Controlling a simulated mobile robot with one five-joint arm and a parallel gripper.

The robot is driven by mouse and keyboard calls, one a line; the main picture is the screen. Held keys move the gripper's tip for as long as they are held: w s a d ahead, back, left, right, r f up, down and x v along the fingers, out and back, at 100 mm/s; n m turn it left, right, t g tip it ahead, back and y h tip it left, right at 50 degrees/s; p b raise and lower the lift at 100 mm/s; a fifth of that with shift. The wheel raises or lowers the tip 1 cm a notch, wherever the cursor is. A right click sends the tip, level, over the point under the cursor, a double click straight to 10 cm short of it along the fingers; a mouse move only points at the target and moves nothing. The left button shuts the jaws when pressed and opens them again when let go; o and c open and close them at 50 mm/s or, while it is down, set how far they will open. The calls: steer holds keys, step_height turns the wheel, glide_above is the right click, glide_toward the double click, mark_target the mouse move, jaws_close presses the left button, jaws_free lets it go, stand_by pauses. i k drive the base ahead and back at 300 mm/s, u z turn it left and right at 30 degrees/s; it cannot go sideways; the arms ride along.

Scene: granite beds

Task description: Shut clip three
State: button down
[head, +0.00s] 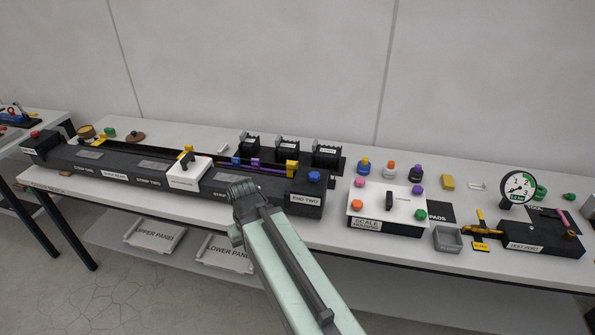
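Three black blocks with white labels stand in a row at the back of the table: a left one (249,143), a middle one (287,149) and a right one (327,154). They look like clips, but their labels are too small to read, so I cannot tell which is clip three or whether any is shut. My gripper (243,190) is in front of the long black bed (120,168), nearer to me than the three blocks and apart from them. Its fingers are dark and seen from behind, so their opening does not show.
A white block with a handle (187,173) and a yellow block (292,168) sit along the bed. A blue knob (314,176) tops its right end.

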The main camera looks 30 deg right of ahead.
mark_target(291, 165)
steer(key=z, duration=1.55)
steer(key=k, duration=1.05)
steer(key=u, duration=1.5)
steer(key=i, duration=1.65)
steer(key=z, duration=0.1)
